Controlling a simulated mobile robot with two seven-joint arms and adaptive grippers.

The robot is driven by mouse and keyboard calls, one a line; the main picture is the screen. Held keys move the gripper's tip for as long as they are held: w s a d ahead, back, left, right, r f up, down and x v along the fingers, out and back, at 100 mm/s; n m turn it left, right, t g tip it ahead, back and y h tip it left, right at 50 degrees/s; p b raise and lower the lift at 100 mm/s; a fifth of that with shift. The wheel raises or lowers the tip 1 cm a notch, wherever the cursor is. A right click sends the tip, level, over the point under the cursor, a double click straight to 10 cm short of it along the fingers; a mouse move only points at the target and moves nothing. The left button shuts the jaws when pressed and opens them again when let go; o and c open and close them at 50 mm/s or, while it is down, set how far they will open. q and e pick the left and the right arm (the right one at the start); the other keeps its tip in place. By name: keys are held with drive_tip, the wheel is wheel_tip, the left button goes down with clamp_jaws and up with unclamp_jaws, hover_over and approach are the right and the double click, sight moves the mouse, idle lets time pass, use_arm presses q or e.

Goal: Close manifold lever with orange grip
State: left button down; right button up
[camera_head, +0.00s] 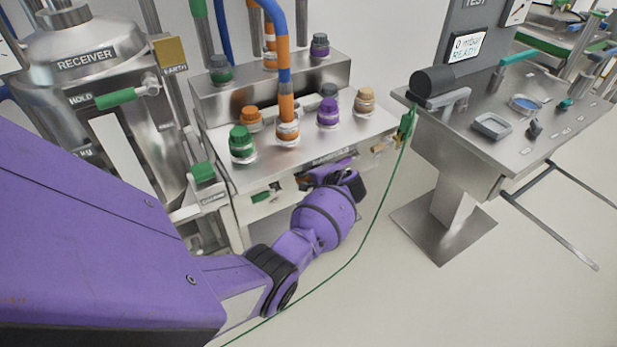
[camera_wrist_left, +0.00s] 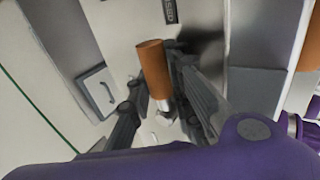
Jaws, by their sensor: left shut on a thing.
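The steel manifold (camera_head: 265,178) stands at the middle of the head view, with coloured caps on top. My left gripper (camera_head: 335,177) is at its front face, below the top edge, and hides most of what it holds there. In the left wrist view, the lever's orange grip (camera_wrist_left: 152,66) sits on a bright metal stem between the fingers of my left gripper (camera_wrist_left: 160,84). The gripper is shut on the lever. The grip sticks out past the fingers. The lever's pivot is hard to make out. My right gripper is in neither view.
A green-handled valve (camera_head: 203,172) is left of the manifold. The receiver vessel (camera_head: 85,50) stands at the far left. A thin green cable (camera_head: 366,240) runs from the manifold's right corner to the floor. A steel bench (camera_head: 470,130) stands at the right, with open floor in front.

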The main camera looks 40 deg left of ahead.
use_arm(q)
drive_tip(key=shift+d, duration=0.1)
idle(0.3)
drive_tip(key=c, duration=1.9)
unclamp_jaws()
drive_tip(key=shift+r, duration=0.1)
drive_tip(key=shift+o, duration=0.2)
drive_tip(key=v, duration=1.2)
